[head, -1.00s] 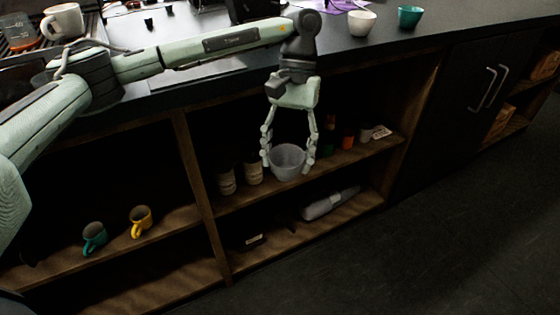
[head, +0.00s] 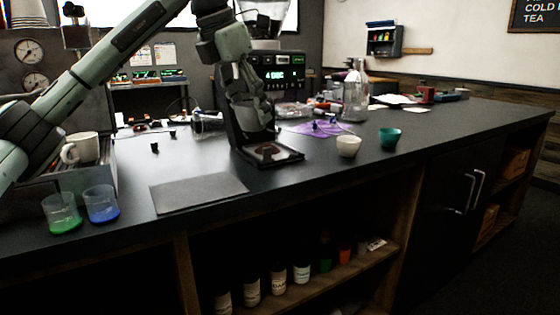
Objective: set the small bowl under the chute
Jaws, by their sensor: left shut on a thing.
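My left gripper (head: 250,118) is raised over the counter, in front of a black machine (head: 285,72) with a clear hopper and a lit green display. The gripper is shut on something. A second ago it held the small grey bowl; I cannot make out the bowl now, as the fingers and dark machine obscure it. The machine's base plate (head: 283,155) shows below the gripper, on the counter. The chute is hidden behind my gripper. My right gripper is not in view.
A white bowl (head: 348,146) and a teal bowl (head: 390,138) stand right of the machine on the counter (head: 330,185). A grey mat (head: 198,192) lies left of it. Green (head: 62,214) and blue (head: 101,205) cups and a white mug (head: 82,148) stand further left.

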